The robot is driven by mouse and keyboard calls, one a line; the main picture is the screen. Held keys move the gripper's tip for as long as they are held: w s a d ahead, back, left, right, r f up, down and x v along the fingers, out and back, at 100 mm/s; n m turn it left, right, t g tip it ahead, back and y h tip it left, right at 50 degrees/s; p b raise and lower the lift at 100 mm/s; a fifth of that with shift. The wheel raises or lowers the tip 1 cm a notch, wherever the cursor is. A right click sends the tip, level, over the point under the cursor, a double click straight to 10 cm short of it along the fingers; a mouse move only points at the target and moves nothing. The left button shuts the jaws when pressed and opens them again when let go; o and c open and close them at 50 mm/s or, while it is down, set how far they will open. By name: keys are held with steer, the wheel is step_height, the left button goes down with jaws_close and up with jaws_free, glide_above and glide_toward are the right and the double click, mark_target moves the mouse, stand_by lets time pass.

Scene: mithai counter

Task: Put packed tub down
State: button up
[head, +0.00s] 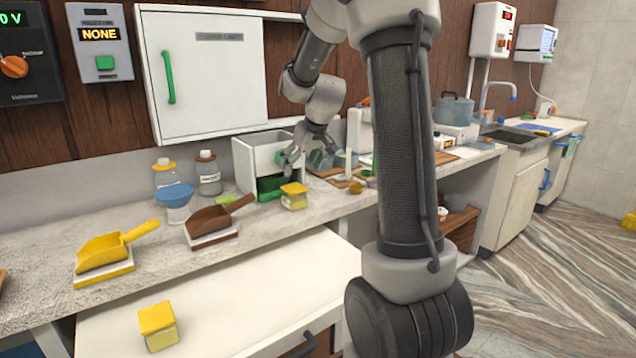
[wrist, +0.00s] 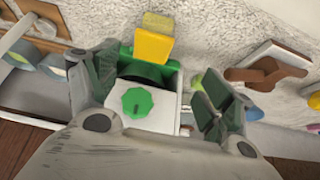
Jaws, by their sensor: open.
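A small tub with a yellow lid (head: 293,201) stands upright on the counter in front of the white box's green opening. It also shows in the wrist view (wrist: 153,45), beyond the box and apart from my fingers. A second yellow-lidded tub (head: 158,328) sits on the lower white surface at the front. I cannot tell which tub is the packed one. My gripper (head: 303,152) is open at the right side of the white box (head: 243,165). In the wrist view its fingers (wrist: 155,95) are spread on either side of the box's green knob (wrist: 137,101), holding no tub.
Left of the box are a brown scoop (head: 212,217), a blue bowl (head: 175,197), two jars and a yellow scoop (head: 104,252). A wooden board (head: 335,179) with small items lies to the right. The lower white surface (head: 240,290) is mostly clear.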

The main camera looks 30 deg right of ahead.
steer(key=s+a+r, duration=0.3)
steer(key=s, duration=0.4)
steer(key=s+a+r, duration=0.4)
steer(key=s, duration=0.3)
steer(key=s+a+f+g, duration=0.1)
steer(key=s+a+f, duration=0.1)
steer(key=s, duration=1.6)
steer(key=shift+s+g, duration=0.4)
